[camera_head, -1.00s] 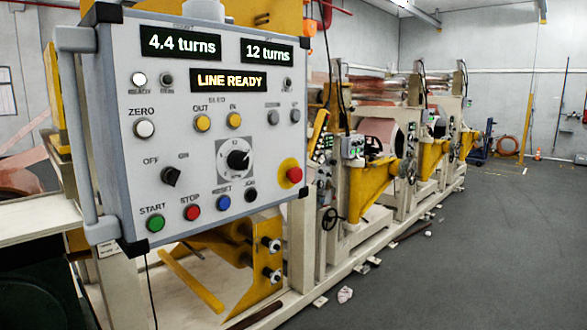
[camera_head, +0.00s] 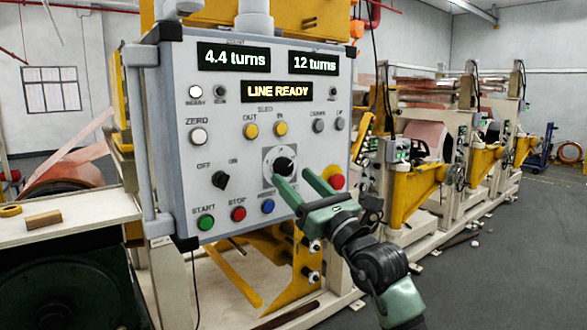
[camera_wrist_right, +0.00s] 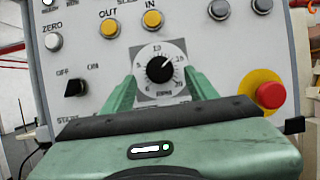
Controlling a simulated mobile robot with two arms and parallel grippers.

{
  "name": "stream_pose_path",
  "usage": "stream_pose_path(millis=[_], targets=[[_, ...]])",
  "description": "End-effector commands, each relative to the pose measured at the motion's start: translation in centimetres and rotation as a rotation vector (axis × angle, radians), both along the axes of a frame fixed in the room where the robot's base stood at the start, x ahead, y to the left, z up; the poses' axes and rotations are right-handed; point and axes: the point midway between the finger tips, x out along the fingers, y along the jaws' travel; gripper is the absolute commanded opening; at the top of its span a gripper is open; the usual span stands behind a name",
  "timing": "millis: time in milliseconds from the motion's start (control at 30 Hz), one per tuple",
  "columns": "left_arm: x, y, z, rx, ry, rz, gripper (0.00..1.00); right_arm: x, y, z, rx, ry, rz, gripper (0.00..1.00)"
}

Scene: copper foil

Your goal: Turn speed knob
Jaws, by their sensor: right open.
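The speed knob is a black dial (camera_head: 283,166) on a white scale plate, in the middle of the grey control panel (camera_head: 165,100). In the right wrist view the knob (camera_wrist_right: 159,69) has a white pointer aimed to the upper right. My right gripper (camera_head: 292,178) is open, its two green fingers reaching toward the panel just below the knob. In the wrist view the fingers (camera_wrist_right: 160,88) stand to the left and right of the dial plate. Whether they touch the panel cannot be told. My left gripper is not in view.
A red mushroom button (camera_head: 336,182) on a yellow base sits right of the knob. A black off/on switch (camera_head: 220,181) and green (camera_head: 206,222), red (camera_head: 238,213) and blue (camera_head: 267,206) buttons are nearby. The display reads LINE READY (camera_head: 277,91).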

Motion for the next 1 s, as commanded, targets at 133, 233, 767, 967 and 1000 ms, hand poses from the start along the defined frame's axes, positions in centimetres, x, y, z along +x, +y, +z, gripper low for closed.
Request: stream_pose_path(millis=[133, 233, 767, 967, 1000], targets=[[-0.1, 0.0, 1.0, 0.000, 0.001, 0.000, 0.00, 1.4, 1.0, 0.9, 0.000, 0.001, 0.000, 0.58], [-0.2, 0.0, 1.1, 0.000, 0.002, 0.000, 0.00, 1.9, 1.3, 1.0, 0.001, 0.002, 0.001, 0.58], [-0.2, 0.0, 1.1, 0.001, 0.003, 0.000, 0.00, 2.1, 1.4, 0.9, 0.003, 0.002, 0.000, 0.00], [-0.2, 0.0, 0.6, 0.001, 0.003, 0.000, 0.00, 2.1, 1.4, 0.8, -0.009, -0.007, 0.001, 0.00], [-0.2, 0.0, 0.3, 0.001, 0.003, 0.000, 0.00, 2.1, 1.4, 0.8, -0.016, -0.013, 0.000, 0.00]])
